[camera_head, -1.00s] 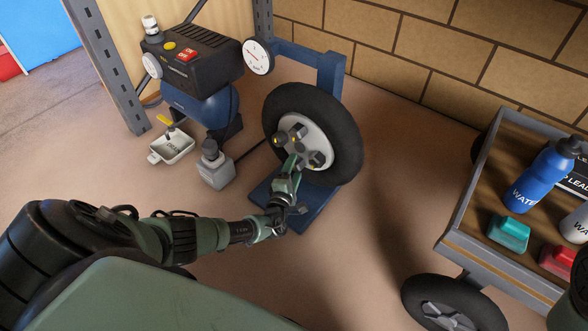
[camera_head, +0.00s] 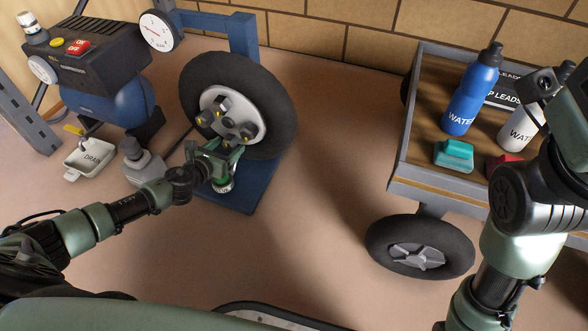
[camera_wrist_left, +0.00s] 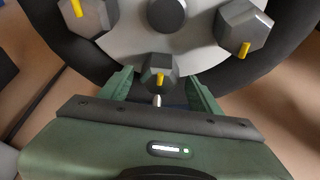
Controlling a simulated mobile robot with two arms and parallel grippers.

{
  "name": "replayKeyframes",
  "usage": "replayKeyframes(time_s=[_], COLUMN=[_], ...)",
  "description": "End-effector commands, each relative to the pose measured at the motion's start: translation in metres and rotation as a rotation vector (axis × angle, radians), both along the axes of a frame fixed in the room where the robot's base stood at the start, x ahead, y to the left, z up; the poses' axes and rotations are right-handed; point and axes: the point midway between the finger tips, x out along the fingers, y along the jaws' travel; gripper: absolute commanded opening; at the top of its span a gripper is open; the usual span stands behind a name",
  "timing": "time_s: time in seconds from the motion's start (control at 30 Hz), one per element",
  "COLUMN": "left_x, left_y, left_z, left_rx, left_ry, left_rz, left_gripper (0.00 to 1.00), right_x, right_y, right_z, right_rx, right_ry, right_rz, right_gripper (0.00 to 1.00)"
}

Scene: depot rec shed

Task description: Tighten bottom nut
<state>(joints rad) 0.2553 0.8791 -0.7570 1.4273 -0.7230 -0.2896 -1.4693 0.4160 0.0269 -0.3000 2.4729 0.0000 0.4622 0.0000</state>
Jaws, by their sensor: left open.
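The wheel (camera_head: 190,93) has a black tyre and a pale hub (camera_head: 213,93) with several dark nuts around a central cap. The bottom nut (camera_wrist_left: 158,72), dark with a yellow mark, is at the hub's lower edge in the left wrist view. My left gripper (camera_head: 222,151) is just below the hub in the head view. In the left wrist view its two green fingers (camera_wrist_left: 160,88) are open, one on each side of the bottom nut, with gaps visible. Whether they touch it cannot be told. My right arm shows at the right; its gripper is out of view.
The wheel is on a blue stand (camera_head: 245,35). A cart (camera_head: 425,183) with bottles is at the right. Floor between is clear.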

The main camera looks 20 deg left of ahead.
Motion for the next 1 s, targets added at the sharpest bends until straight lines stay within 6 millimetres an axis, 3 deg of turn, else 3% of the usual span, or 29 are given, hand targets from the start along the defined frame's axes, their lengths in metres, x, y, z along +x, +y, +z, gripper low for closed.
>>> replayKeyframes(time_s=[0.07,0.1,0.53,1.0], left_x=[0.0,-0.008,-0.076,-0.086], left_y=[0.001,0.001,0.006,-0.088], left_z=[-0.006,0.004,0.034,0.055], left_rx=[-0.068,-0.063,-0.056,-0.448], left_ry=[0.005,0.009,0.01,0.06], left_rz=[-0.001,0.001,0.0,-0.056], left_gripper=[0.63,0.63,0.63,0.63], right_x=[0.0,0.0,0.0,0.0], right_y=[0.0,0.0,0.0,0.0], right_z=[-0.017,-0.001,0.035,0.051], right_rx=[0.0,0.0,0.0,0.0], right_ry=[0.0,-0.001,0.0,0.0], right_rz=[0.0,0.0,0.0,0.0], right_gripper=[0.36,0.36,0.36,0.36])
